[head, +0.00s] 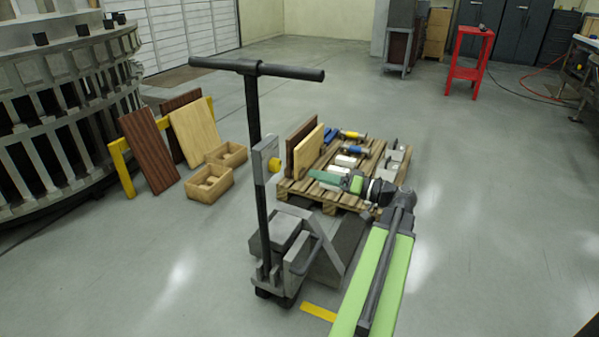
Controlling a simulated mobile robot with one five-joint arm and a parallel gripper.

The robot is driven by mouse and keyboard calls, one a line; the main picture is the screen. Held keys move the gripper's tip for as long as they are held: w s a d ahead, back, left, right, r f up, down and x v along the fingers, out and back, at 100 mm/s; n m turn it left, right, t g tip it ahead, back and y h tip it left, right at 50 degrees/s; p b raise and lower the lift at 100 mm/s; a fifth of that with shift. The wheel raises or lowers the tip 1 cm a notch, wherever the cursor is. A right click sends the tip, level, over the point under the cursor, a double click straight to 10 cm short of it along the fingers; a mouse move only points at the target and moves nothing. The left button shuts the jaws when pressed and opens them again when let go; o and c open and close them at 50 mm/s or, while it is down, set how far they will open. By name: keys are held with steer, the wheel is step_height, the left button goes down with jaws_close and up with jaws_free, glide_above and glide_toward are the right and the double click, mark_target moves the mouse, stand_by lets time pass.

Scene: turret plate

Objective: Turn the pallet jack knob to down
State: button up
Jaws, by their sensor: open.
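The pallet jack (290,245) stands upright in the middle of the head view, with a black T-shaped handle (255,110). A grey control box (262,160) is fixed partway up the handle's shaft. The yellow knob (274,165) sticks out from the right side of this box. Its exact setting is too small to tell. My gripper (318,176) is to the right of the knob and points left towards it, at about the same height in the picture. It is open and appears empty, with a visible gap between its tips and the knob.
A wooden pallet (335,195) carrying boards and metal parts lies behind my gripper. Two wooden boxes (210,182) and leaning boards (150,150) are at left, beside a large round metal structure (60,110). A red stand (468,62) is at back right.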

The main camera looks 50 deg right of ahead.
steer(key=v, duration=0.4)
steer(key=shift+s, duration=0.2)
steer(key=w+a+f+n+g+y, duration=0.1)
steer(key=w+a+f+g+y, duration=0.1)
steer(key=w+a+f+g, duration=0.6)
steer(key=w+a+f+n+g+y, duration=0.15)
steer(key=w+a+f, duration=0.35)
steer(key=w+a, duration=0.6)
steer(key=a+f+n+g+h, duration=0.1)
steer(key=a+f+g+h, duration=0.2)
steer(key=a, duration=0.7)
steer(key=a+f+n+g+h, duration=0.15)
steer(key=a+f, duration=0.25)
steer(key=a, duration=0.6)
steer(key=a+f+g+h, duration=0.3)
steer(key=a+f+g, duration=0.1)
steer(key=a, duration=0.7)
step_height(320, 180, up, 25)
steer(key=p, duration=2.5)
steer(key=shift+w+a+n, duration=0.25)
steer(key=shift+w+n, duration=0.05)
